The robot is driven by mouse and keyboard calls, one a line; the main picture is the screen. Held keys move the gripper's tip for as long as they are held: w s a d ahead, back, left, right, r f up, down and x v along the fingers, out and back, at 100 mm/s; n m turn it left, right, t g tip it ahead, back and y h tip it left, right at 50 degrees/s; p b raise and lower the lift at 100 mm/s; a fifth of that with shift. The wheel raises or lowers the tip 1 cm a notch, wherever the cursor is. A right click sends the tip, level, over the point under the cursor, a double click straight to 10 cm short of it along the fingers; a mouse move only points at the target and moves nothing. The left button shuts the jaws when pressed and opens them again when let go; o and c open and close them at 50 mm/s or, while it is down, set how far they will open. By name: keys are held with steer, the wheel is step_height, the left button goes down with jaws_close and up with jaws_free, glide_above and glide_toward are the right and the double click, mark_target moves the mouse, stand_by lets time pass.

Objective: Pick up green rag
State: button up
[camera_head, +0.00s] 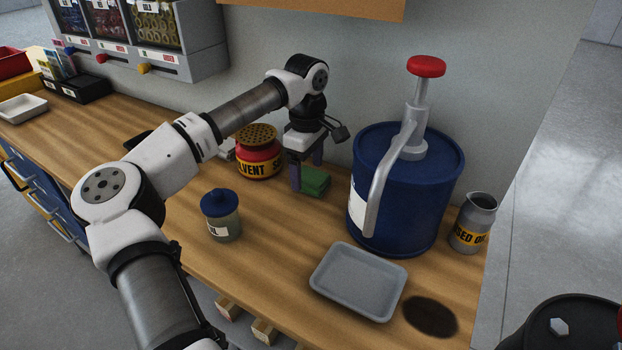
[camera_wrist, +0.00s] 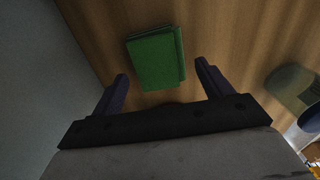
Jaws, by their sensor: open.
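The green rag (camera_head: 315,182) is a folded green pad lying on the wooden workbench near the wall. It also shows in the wrist view (camera_wrist: 155,60), just beyond the fingertips. My gripper (camera_head: 308,174) points down over the bench beside the rag, with its two fingers apart. In the wrist view the open fingers (camera_wrist: 161,68) lie to either side of the rag's near edge, with nothing between them held. In the head view part of the rag is hidden behind a finger.
A red solvent can (camera_head: 259,160) stands left of the rag, and a blue drum with a pump (camera_head: 425,200) stands right. A blue-lidded jar (camera_head: 221,218), a grey tray (camera_head: 358,282) and a used-oil canister (camera_head: 473,224) also stand on the bench. Bare wood lies in front of the rag.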

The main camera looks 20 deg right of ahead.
mark_target(308, 175)
steer(key=shift+f, duration=0.7)
steer(key=c, duration=1.1)
steer(key=shift+o, duration=0.2)
steer(key=shift+r, duration=0.15)
step_height(308, 175, up, 10)
steer(key=b, duration=0.1)
